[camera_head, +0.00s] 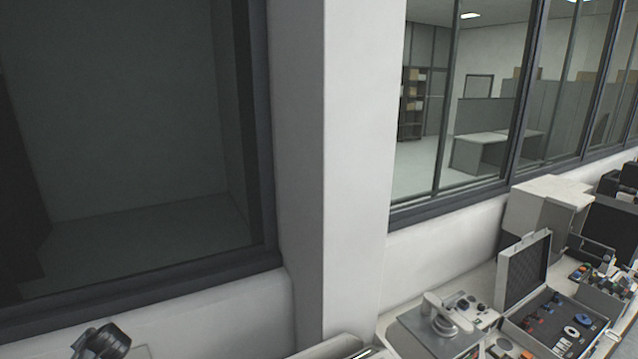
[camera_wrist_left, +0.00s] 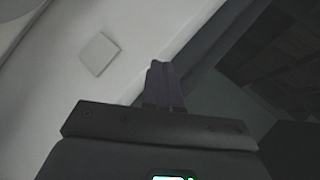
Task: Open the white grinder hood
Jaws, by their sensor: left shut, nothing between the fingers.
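I cannot identify the white grinder hood for sure. A pale rounded piece (camera_head: 335,348) shows at the bottom edge of the head view, mostly cut off, and I cannot tell if it is part of the hood. My left gripper (camera_wrist_left: 161,68) is in the left wrist view with its fingers together and nothing between them. Past the fingers is a pale wall surface with a small square plate (camera_wrist_left: 98,53). The fingers do not visibly hold any handle. My right gripper is not in view.
On the right bench, a grey polishing-type machine (camera_head: 440,325) stands beside an open case (camera_head: 525,268) with small coloured parts. A white boxy unit (camera_head: 540,205) stands behind. A wall pillar (camera_head: 350,150) and dark-framed windows fill the background.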

